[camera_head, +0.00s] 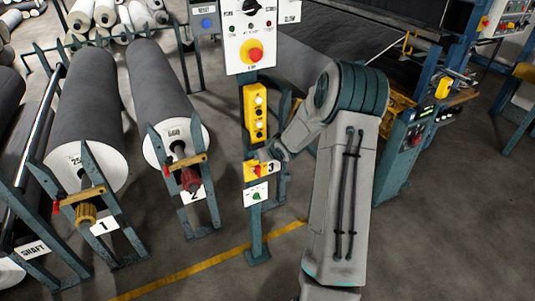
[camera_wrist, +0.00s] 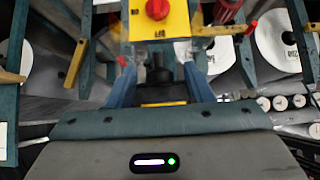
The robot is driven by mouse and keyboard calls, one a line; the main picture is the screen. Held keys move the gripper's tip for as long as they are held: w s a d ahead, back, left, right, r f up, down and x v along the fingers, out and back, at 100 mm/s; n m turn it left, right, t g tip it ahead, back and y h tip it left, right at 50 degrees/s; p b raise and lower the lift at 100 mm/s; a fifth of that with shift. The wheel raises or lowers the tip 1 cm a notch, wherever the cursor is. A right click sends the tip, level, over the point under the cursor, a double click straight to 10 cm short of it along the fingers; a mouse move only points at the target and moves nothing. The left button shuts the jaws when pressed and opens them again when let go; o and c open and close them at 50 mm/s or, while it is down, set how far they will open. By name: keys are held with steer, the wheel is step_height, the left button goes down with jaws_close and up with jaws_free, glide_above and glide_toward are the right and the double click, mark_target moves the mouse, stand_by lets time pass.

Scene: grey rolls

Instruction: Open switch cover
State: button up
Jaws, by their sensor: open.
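I cannot make out a separate cover clearly. My gripper (camera_wrist: 159,68) is open, its two blue fingers spread and pointing toward the plate, with no object visibly held between them. In the head view my arm reaches down from the right to the post, and its end is close to the switch box; contact cannot be told.
Above the switch are a yellow button box (camera_head: 255,113) and a white control panel (camera_head: 250,35). A white plate with a green knob (camera_head: 256,194) is below. Large grey rolls (camera_head: 165,85) on teal stands fill the left. A machine stands at right. Floor in front is clear.

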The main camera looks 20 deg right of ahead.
steer(key=p+v, duration=0.3)
steer(key=v, duration=1)
steer(key=shift+s+r, duration=0.25)
steer(key=shift+r, duration=0.05)
